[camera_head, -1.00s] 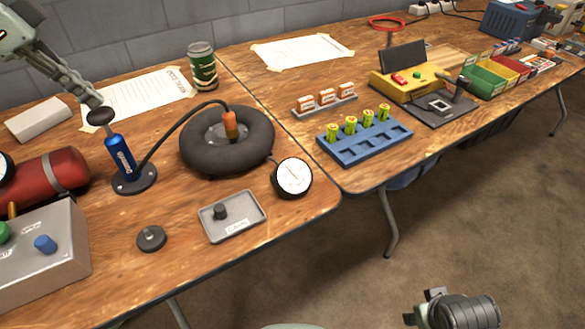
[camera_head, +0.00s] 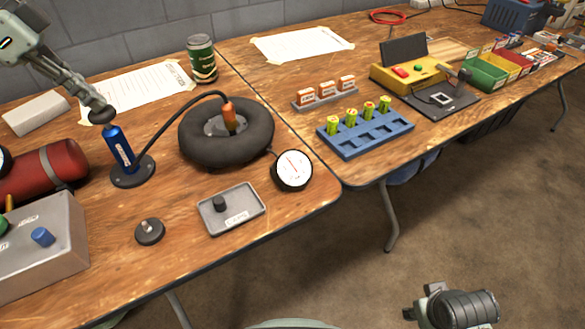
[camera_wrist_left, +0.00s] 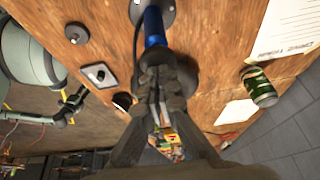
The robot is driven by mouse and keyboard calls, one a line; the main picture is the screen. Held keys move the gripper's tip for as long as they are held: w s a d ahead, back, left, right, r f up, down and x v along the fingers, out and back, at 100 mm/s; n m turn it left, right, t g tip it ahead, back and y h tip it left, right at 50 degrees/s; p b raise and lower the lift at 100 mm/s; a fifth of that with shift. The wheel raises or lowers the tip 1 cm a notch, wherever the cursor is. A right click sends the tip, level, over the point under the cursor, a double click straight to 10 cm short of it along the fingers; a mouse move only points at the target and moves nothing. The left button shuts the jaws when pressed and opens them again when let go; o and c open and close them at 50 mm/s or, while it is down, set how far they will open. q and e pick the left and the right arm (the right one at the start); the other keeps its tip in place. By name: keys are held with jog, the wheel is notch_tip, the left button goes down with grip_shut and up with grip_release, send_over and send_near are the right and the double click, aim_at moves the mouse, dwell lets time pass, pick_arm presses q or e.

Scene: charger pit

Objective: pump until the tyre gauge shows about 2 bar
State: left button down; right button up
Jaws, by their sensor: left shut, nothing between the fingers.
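The blue hand pump (camera_head: 119,149) stands upright on a round black base at the left of the near table. Its black knob handle (camera_head: 102,116) is just above the blue barrel. My left gripper (camera_head: 100,106) is shut and empty, its tips at the top of the knob, seemingly touching it. In the left wrist view the gripper (camera_wrist_left: 160,105) covers the knob, and the blue barrel (camera_wrist_left: 153,25) shows beyond. A hose runs to the black tyre (camera_head: 226,148). The round white gauge (camera_head: 292,170) has a red, tilted needle; its numbers are too small to read.
A grey tray (camera_head: 231,209) and a black disc (camera_head: 150,232) lie in front of the tyre. A red cylinder (camera_head: 42,172) and grey button box (camera_head: 40,245) are left of the pump. A green can (camera_head: 201,60) stands behind. Part of my right arm shows lower right.

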pick_arm(q)
jog(key=shift+f, duration=0.55)
jog(key=shift+r+p, duration=0.65)
jog(key=shift+r, duration=1)
notch_tip(320, 180, up, 7)
